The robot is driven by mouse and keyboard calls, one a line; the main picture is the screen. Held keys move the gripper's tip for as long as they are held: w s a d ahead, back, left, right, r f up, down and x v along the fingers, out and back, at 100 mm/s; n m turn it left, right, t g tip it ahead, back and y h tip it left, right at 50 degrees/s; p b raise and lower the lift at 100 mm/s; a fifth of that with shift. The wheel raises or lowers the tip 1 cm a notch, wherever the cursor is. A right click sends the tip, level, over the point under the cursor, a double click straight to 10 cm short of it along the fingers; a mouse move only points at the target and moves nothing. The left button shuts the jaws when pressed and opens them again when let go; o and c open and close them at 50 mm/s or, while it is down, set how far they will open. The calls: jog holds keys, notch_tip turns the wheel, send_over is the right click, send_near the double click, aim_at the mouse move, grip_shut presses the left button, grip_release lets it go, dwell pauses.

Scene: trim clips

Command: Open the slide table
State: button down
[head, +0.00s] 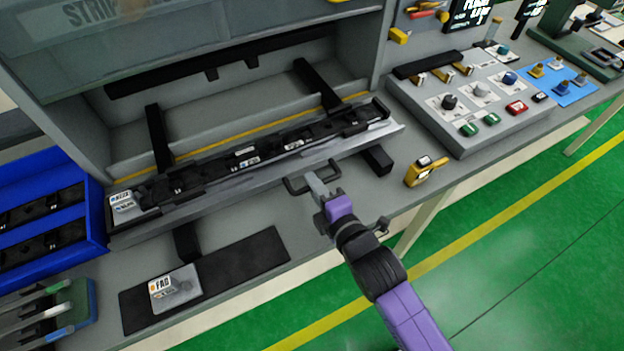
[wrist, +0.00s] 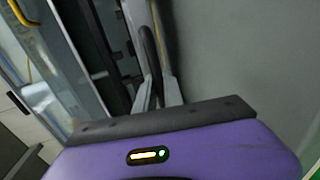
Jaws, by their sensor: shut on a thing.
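The slide table (head: 222,189) is a long grey plate carrying a black trim strip (head: 232,160). It lies across two black rails, which show both behind it and in front of it. A dark loop handle (head: 291,187) stands out from the middle of its front edge. My gripper (head: 314,180) reaches in from the lower right and is shut on this handle. In the wrist view, the handle (wrist: 149,45) runs down between the two grey fingers (wrist: 158,92). The exact contact at the fingertips is too small to tell.
A grey press housing (head: 200,50) stands behind the table. A button panel (head: 470,105) and a yellow device (head: 425,170) are to the right. A blue bin (head: 95,210) is at left. A black mat (head: 255,262) with a grey box (head: 175,290) lies in front.

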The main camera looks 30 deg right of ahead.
jog(key=c, duration=1.5)
grip_release()
jog(key=shift+o, duration=0.2)
jog(key=b+v, duration=0.1)
jog(key=v, duration=0.5)
jog(key=shift+s, duration=0.25)
jog(key=shift+s+r, duration=0.2)
jog(key=shift+s, duration=0.45)
